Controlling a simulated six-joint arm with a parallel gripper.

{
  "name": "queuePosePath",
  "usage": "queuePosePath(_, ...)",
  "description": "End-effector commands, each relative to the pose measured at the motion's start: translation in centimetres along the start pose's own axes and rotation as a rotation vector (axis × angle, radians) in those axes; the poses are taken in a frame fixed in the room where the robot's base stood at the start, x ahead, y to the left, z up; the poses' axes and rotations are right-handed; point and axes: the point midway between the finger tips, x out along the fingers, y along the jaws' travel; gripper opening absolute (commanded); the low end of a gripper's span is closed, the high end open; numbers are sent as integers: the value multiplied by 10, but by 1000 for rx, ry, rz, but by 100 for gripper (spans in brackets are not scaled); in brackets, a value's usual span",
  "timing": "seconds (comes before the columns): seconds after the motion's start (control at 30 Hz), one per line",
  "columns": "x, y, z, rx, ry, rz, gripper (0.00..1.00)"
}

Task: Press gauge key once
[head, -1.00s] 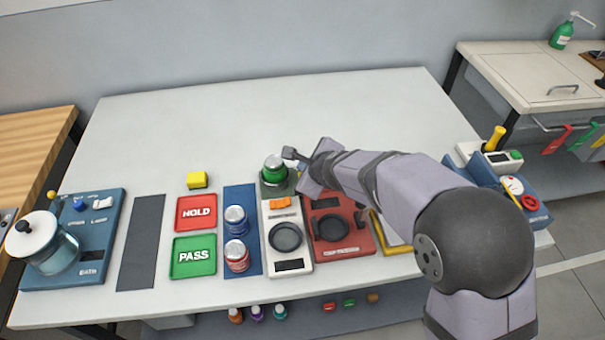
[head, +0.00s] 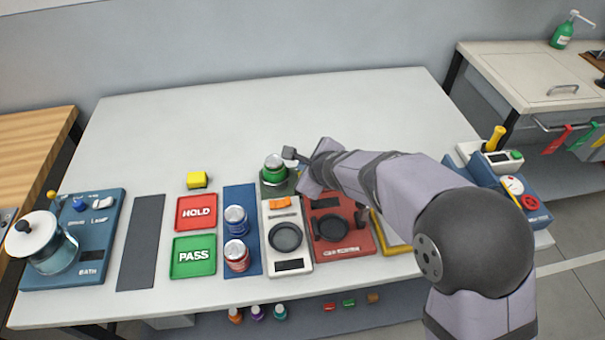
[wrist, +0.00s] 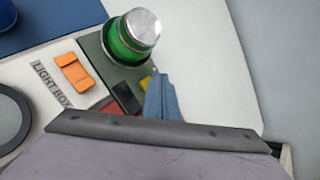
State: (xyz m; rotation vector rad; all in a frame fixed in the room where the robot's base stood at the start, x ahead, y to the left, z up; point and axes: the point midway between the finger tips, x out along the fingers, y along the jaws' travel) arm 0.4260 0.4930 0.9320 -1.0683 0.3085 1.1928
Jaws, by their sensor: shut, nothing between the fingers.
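A dark green gauge base (head: 266,187) stands at the middle of the bench with a green can (head: 275,170) with a silver lid on it. In the wrist view the base (wrist: 96,52) shows a dark panel (wrist: 127,97) and a small yellow part (wrist: 146,82), the likely key. My gripper (wrist: 160,98) is shut and empty, its blue fingers pointing down right beside the yellow part. Whether they touch it I cannot tell. In the head view my wrist hides most of the fingers and that side of the base.
A white light box with an orange switch (head: 281,203) and a red device (head: 341,236) stand in front. Two cans, blue (head: 235,219) and red (head: 237,256), stand on a blue mat at left. The back of the bench (head: 240,115) is clear.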

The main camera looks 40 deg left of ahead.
Motion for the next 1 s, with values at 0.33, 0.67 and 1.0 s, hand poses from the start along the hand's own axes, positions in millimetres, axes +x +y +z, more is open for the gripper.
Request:
queuePosePath(0.33, 6, 4, -4, 0, 0, 0, 0)
queuePosePath(0.67, 6, 4, -4, 0, 0, 0, 0)
queuePosePath(1.0, 8, 6, -6, 0, 0, 0, 0)
